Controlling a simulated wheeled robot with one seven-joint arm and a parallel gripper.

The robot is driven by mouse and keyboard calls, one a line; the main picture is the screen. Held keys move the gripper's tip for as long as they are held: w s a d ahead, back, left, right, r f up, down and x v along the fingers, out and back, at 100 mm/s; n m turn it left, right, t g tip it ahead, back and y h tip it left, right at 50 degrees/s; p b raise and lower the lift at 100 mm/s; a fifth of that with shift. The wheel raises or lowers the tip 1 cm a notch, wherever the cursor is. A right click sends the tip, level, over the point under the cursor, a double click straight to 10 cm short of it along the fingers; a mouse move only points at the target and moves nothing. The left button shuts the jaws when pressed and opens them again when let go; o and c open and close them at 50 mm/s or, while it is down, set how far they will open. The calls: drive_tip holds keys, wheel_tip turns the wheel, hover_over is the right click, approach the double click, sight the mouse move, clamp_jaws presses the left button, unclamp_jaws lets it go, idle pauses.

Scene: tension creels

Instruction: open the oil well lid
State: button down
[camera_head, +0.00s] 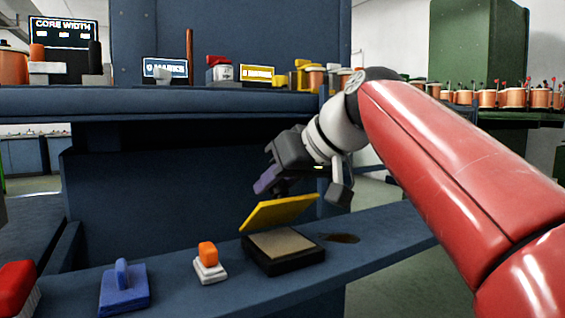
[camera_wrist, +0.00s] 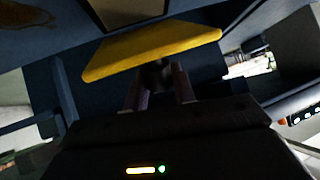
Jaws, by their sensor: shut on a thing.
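The oil well lid (camera_head: 279,212) is a yellow plate, tilted up at an angle over a dark square box, the oil well (camera_head: 285,262), whose pale inside shows. The lid also shows in the wrist view (camera_wrist: 150,47), just beyond my fingers. My gripper (camera_head: 279,190) is above and behind the lid in the head view. In the wrist view my gripper (camera_wrist: 160,90) is shut on the dark knob (camera_wrist: 157,73) of the lid, between the two fingers. The fingertips are partly dark and hard to make out.
On the blue ledge, left of the well, stand an orange-and-white block (camera_head: 208,262), a blue handled block (camera_head: 123,287) and a red object (camera_head: 17,290). A dark round hole (camera_head: 342,238) is right of the well. A blue shelf (camera_head: 180,102) with several items runs behind.

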drive_tip(key=shift+w+a+r+g+h+p, duration=0.15)
drive_tip(key=shift+w+r+g+h+p, duration=0.15)
drive_tip(key=shift+p, duration=0.4)
drive_tip(key=shift+f, duration=0.2)
drive_tip(key=c, duration=1.2)
unclamp_jaws()
drive_tip(key=shift+o, duration=0.2)
drive_tip(key=v, duration=0.7)
drive_tip(key=shift+s+r+p, duration=0.1)
drive_tip(key=shift+r+p, duration=0.1)
drive_tip(key=shift+p, duration=0.1)
drive_tip(key=shift+s, duration=0.1)
drive_tip(key=shift+d, duration=0.25)
